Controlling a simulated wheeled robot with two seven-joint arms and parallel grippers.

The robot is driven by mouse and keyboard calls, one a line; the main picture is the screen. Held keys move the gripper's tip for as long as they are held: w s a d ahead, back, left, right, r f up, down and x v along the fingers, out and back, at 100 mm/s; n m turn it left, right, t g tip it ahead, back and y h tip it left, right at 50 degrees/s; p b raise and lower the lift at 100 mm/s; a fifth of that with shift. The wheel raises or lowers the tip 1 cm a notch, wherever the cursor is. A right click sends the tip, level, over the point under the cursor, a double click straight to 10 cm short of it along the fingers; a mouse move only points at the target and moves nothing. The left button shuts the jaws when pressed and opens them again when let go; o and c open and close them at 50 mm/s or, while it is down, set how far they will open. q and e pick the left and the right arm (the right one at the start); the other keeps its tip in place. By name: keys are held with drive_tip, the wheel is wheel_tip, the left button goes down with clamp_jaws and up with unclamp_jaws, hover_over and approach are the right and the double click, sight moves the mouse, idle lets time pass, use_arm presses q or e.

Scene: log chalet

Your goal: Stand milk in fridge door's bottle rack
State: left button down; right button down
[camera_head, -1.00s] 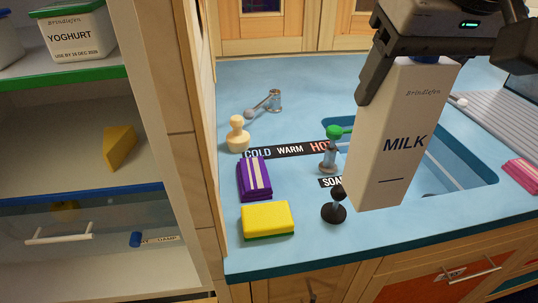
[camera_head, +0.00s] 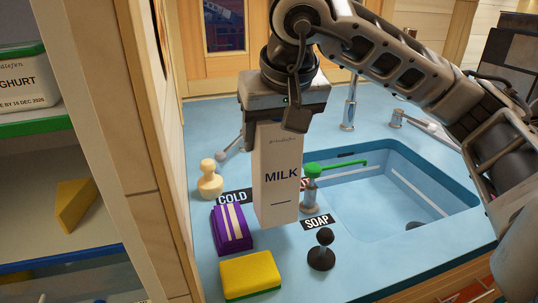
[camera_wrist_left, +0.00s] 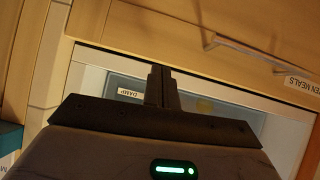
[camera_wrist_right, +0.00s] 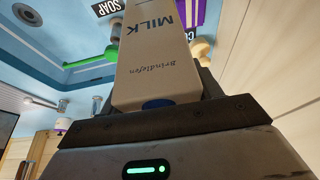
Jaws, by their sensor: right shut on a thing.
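The milk carton (camera_head: 279,190), white with a blue cap, hangs upright from my right gripper (camera_head: 274,118), which is shut on its top above the blue worktop. The wrist view shows the carton (camera_wrist_right: 150,60) between the right fingers. The fridge's shelves (camera_head: 60,124) are at the left, with its inside facing me. I cannot make out the door's bottle rack in any view. My left gripper (camera_wrist_left: 162,75) is outside the head view. In its wrist view its fingers are together and empty, in front of a pale-framed compartment with a DAMP label.
Yoghurt (camera_head: 25,85) and a cheese wedge (camera_head: 75,204) sit on the fridge shelves. A wooden side panel (camera_head: 150,120) divides fridge from worktop.

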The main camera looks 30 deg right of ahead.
drive_tip(key=shift+w+a+f, duration=0.1)
drive_tip(key=shift+w+f, duration=0.25)
drive_tip(key=shift+w, duration=0.05)
drive_tip(key=x, duration=0.3)
drive_tip(key=shift+s+a+f+p, duration=0.15)
drive_tip(key=shift+s+a+p, duration=0.1)
drive_tip(key=shift+p, duration=0.1)
drive_tip(key=shift+f, duration=0.3)
drive_tip(key=shift+f+b, duration=0.25)
drive_tip(key=shift+b, duration=0.1)
drive_tip(key=shift+c, duration=1.6)
unclamp_jaws()
